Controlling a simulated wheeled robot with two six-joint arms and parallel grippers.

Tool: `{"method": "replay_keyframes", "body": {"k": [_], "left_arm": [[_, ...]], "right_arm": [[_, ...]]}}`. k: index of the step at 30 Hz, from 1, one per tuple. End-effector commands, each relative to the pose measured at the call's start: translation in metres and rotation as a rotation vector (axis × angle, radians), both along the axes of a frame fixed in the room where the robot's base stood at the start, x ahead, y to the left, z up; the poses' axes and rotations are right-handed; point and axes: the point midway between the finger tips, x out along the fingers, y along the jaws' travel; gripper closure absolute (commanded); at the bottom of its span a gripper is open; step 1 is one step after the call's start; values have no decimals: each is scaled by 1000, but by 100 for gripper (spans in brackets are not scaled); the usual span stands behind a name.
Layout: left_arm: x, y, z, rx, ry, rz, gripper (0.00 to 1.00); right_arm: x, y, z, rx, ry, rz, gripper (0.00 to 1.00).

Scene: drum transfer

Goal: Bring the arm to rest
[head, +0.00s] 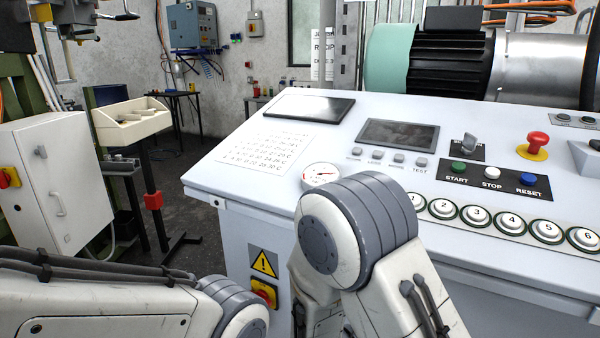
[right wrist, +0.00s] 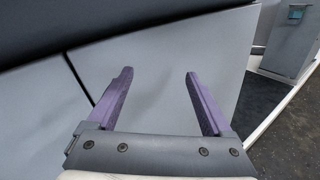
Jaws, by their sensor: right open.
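My right gripper (right wrist: 158,82) shows in the right wrist view with its two purple fingers wide apart and nothing between them. It faces a plain grey panel (right wrist: 160,60); I cannot tell how far it is from it. In the head view my right arm is folded in front of the white control console (head: 240,190), its grey joint covering part of the front edge. My left arm lies low at the lower left of the head view. Neither gripper shows in the head view.
The console carries numbered buttons (head: 475,215), a red emergency stop (head: 537,142), a gauge (head: 320,176) and a small screen (head: 398,134). A white cabinet (head: 55,180) and a cream bin (head: 130,121) stand at left. Dark floor (head: 195,215) lies open between them and the console.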

Motion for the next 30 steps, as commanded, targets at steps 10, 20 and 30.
{"method": "replay_keyframes", "body": {"k": [10, 20, 30], "left_arm": [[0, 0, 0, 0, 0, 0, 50], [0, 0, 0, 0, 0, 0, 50], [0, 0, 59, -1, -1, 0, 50]], "right_arm": [[-149, 37, -12, 835, -82, -637, 15], [-194, 143, -2, 1507, -114, -907, 15], [-199, 169, 68, 1671, -118, -969, 15]]}}
